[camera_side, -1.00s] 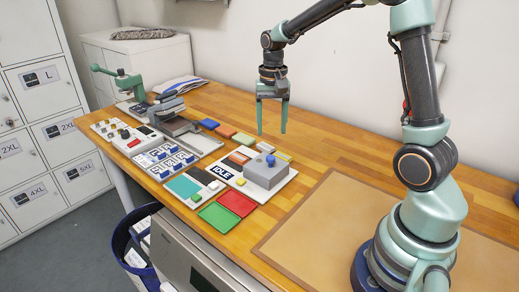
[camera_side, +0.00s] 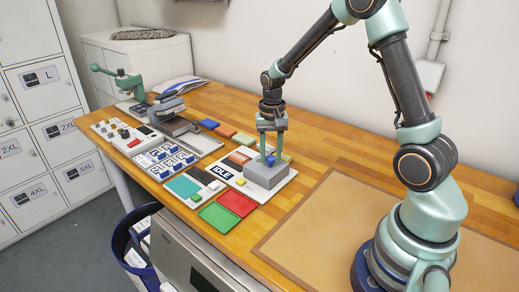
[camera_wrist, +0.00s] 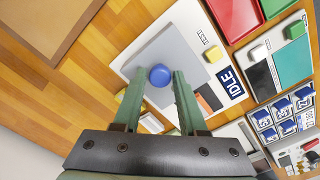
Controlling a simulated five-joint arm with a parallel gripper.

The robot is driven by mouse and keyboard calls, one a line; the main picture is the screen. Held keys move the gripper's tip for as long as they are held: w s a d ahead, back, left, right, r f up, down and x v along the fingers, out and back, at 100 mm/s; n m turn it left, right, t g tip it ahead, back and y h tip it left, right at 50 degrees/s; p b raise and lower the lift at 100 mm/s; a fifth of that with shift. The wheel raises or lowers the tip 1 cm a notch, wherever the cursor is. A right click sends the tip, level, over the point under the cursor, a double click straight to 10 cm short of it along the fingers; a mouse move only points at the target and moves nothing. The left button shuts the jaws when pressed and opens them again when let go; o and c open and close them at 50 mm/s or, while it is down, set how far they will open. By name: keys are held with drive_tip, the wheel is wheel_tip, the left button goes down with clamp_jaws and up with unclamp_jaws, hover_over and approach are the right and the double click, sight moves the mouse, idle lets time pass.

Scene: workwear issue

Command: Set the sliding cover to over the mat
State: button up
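The sliding cover (camera_side: 264,176) is a grey block with a round blue knob (camera_wrist: 160,75) on top, on a white board (camera_side: 287,182) with a dark IDLE label (camera_wrist: 230,83). In the wrist view the cover (camera_wrist: 152,48) reaches toward the board's upper edge. My gripper (camera_side: 270,157) points down over the cover. Its fingers are open, one on each side of the knob, with a gap visible in the wrist view. An orange pad (camera_side: 239,158) lies beside the cover on the board. I cannot tell which pad is the mat, or whether one lies under the cover.
A red tray (camera_side: 237,203) and a green tray (camera_side: 217,217) lie in front of the board. A teal pad (camera_side: 183,186), a panel of blue switches (camera_side: 165,161) and a green-handled press (camera_side: 128,83) stand to the left. A tan board (camera_side: 310,225) lies clear at right.

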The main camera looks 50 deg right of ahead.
clamp_jaws()
drive_tip(key=shift+r, duration=0.1)
idle(1.1)
